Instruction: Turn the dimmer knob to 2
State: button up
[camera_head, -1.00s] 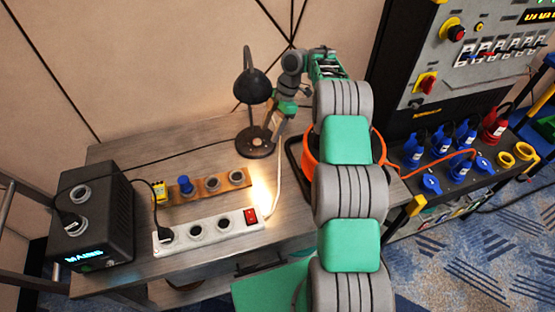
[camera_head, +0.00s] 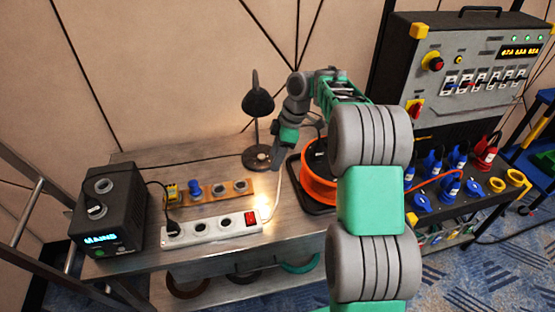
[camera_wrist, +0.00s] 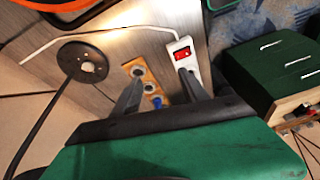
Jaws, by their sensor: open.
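A black desk lamp (camera_head: 258,103) stands at the back of the wooden table, its round base (camera_head: 251,161) carrying a small light spot that may be the dimmer knob. I cannot read any mark or number on it. The lamp base also shows at upper left in the wrist view (camera_wrist: 92,55). My gripper (camera_head: 277,160) is just right of the lamp base in the head view. In the wrist view my gripper (camera_wrist: 160,88) is open and empty, its two dark fingers apart over the socket strip area. The lamp base lies outside the fingers, to their left.
A white power strip (camera_head: 208,230) with a red switch and a wooden socket board (camera_head: 229,189) lie in front. A black mains box (camera_head: 116,187) stands at left. An orange cable reel (camera_head: 319,186) is close right of my gripper. A control panel (camera_head: 433,85) stands far right.

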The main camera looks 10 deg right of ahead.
jog(key=shift+s+a+r+m, duration=0.3)
jog(key=shift+s+r, duration=0.2)
jog(key=shift+r, duration=0.1)
jog(key=shift+s+a+r+m, duration=0.25)
jog(key=shift+s+r+m, duration=0.05)
jog(key=shift+s+r, duration=0.25)
jog(key=shift+w, duration=0.1)
